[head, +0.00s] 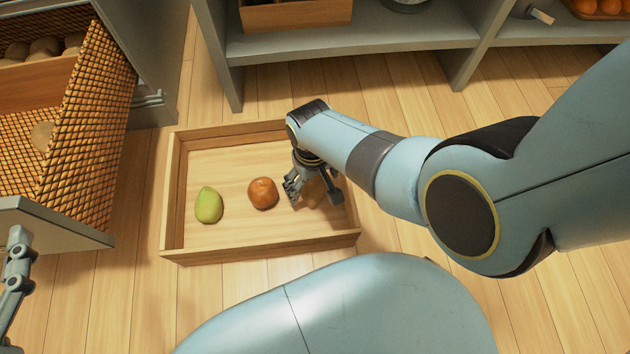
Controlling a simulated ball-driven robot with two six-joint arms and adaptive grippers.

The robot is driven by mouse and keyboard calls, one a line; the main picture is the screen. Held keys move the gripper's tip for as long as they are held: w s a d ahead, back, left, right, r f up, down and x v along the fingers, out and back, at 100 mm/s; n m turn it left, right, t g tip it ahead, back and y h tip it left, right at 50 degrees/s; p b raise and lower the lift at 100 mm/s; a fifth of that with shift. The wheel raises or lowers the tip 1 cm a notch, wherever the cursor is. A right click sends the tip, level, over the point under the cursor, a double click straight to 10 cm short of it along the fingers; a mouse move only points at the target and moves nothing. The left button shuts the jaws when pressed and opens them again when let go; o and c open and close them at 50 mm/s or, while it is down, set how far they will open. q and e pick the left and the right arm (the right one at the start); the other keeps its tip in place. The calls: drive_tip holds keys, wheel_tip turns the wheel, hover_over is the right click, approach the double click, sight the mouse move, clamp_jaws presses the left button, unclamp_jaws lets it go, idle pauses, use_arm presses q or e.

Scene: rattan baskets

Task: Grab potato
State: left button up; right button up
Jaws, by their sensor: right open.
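A wooden crate (262,249) stands on the floor in the middle. My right gripper (313,196) is inside its right part, pointing down, open. A tan, potato-like object (314,200) shows between and below its fingers, mostly hidden by them; I cannot tell whether they touch it. More potato-like brown lumps (44,47) lie in a wooden box at the upper left, and one pale round one (42,135) sits in the rattan basket (85,130). My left gripper (12,290) shows only partly at the left edge; its fingertips are unclear.
A green mango-like fruit (208,205) and a reddish-orange round fruit (263,193) lie in the crate, left of my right gripper. A grey shelf (350,47) stands behind the crate.

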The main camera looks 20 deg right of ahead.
sight(313, 185)
drive_tip(key=shift+f+b, duration=0.75)
drive_tip(key=shift+f, duration=0.05)
drive_tip(key=shift+f+b, duration=0.75)
use_arm(q)
drive_tip(key=w+d+r+m+t+h, duration=0.1)
drive_tip(key=r+t, duration=0.3)
drive_tip(key=r, duration=0.6)
drive_tip(key=w+d+r+m+t+h, duration=0.2)
drive_tip(key=r+t+h, duration=0.2)
drive_tip(key=r, duration=0.6)
drive_tip(key=shift+d+t, duration=0.15)
drive_tip(key=shift+t, duration=0.45)
drive_tip(key=shift+w, duration=0.1)
use_arm(e)
drive_tip(key=shift+c, duration=0.4)
use_arm(q)
drive_tip(key=shift+f, duration=0.1)
use_arm(e)
drive_tip(key=c, duration=1.3)
use_arm(q)
drive_tip(key=shift+w, duration=0.1)
use_arm(e)
drive_tip(key=shift+r, duration=0.1)
